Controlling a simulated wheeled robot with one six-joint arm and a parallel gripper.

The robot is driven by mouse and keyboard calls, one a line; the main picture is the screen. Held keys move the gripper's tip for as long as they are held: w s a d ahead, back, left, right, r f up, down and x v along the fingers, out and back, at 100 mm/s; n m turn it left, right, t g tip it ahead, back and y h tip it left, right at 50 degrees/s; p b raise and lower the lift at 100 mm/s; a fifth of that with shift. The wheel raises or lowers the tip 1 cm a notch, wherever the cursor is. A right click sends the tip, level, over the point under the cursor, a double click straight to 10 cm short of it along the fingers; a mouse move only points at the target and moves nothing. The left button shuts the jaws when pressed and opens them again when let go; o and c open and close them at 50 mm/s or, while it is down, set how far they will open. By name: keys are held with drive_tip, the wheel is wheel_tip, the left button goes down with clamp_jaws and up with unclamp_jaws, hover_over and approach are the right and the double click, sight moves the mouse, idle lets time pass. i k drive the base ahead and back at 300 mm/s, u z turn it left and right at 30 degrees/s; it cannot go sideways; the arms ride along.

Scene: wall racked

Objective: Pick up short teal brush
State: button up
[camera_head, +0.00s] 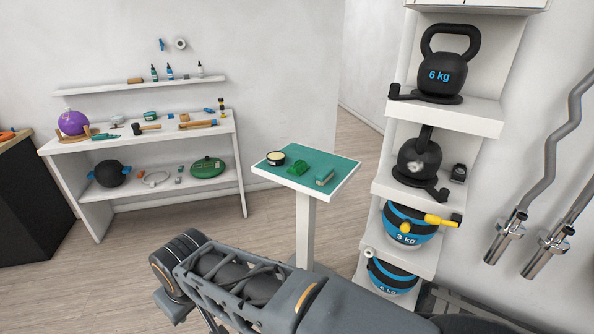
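A small teal block-shaped thing (325,176), with a paler side, lies near the right corner of the green-topped pedestal table (341,181). It may be the short teal brush, but it is too small to be sure. Another teal thing (105,136) lies on the white table at the left, and its kind is also unclear. My arm crosses the bottom of the view, below and in front of the pedestal. My gripper cannot be made out in the view.
A green object (297,168) and a round dark tub (275,158) share the pedestal top. A white rack (470,117) with kettlebells stands close on its right. The white table (225,125) holds several tools and a purple ball (73,122). Open floor (195,218) lies between.

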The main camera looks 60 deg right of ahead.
sight(327, 173)
drive_tip(key=z, duration=0.15)
drive_tip(key=i, duration=0.9)
drive_tip(key=z, duration=1.3)
drive_tip(key=i, duration=0.7)
drive_tip(key=z, duration=0.8)
